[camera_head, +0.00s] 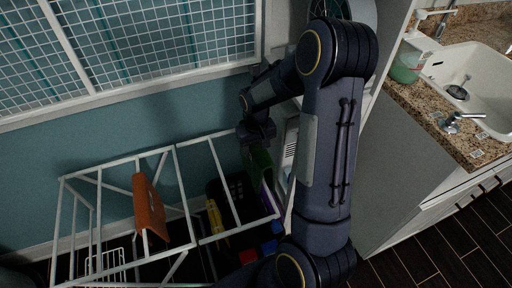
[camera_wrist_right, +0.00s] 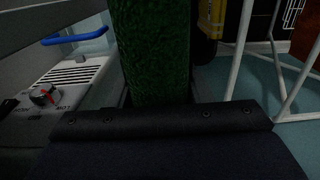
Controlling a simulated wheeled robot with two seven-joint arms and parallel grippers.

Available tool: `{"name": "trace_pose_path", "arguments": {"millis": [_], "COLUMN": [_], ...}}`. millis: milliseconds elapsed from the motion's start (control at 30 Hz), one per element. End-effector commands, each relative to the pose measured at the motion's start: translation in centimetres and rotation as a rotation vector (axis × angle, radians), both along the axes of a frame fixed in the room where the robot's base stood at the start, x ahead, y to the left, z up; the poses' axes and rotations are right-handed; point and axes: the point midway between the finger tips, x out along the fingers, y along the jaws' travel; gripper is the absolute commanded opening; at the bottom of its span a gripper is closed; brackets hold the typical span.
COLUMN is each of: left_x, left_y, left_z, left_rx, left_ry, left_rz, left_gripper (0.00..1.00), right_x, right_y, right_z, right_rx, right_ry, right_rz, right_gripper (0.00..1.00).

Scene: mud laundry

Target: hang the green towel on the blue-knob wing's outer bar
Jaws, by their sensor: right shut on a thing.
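The green towel (camera_head: 259,158) hangs down from my right gripper (camera_head: 257,132), which is shut on it, near the wall beyond the rack's right end. In the right wrist view the towel (camera_wrist_right: 150,50) is a dark green strip running up from the gripper's edge. Blue pieces (camera_head: 277,227) show low near the rack's right end; I cannot tell whether one is the wing's knob. My left gripper is out of view.
An orange-brown cloth (camera_head: 150,208) hangs on the rack, with a yellow item (camera_head: 217,222) to its right. A purple item (camera_head: 268,198) is below the towel. A white appliance with a red-marked dial (camera_wrist_right: 45,95) is close beside the gripper. The counter and sink (camera_head: 470,80) are right.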

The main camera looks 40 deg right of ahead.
Motion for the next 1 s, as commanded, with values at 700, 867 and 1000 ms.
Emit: {"name": "trace_pose_path", "arguments": {"millis": [700,867,1000], "left_x": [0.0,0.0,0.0], "left_y": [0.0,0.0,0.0], "left_z": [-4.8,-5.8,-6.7], "left_rx": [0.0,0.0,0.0], "left_ry": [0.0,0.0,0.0], "left_rz": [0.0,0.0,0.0], "left_gripper": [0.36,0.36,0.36], "right_x": [0.0,0.0,0.0], "right_y": [0.0,0.0,0.0], "right_z": [-6.1,-7.4,-8.5], "right_rx": [0.0,0.0,0.0], "right_ry": [0.0,0.001,0.001], "right_rz": [0.0,0.0,0.0], "right_gripper": [0.17,0.17,0.17]}}
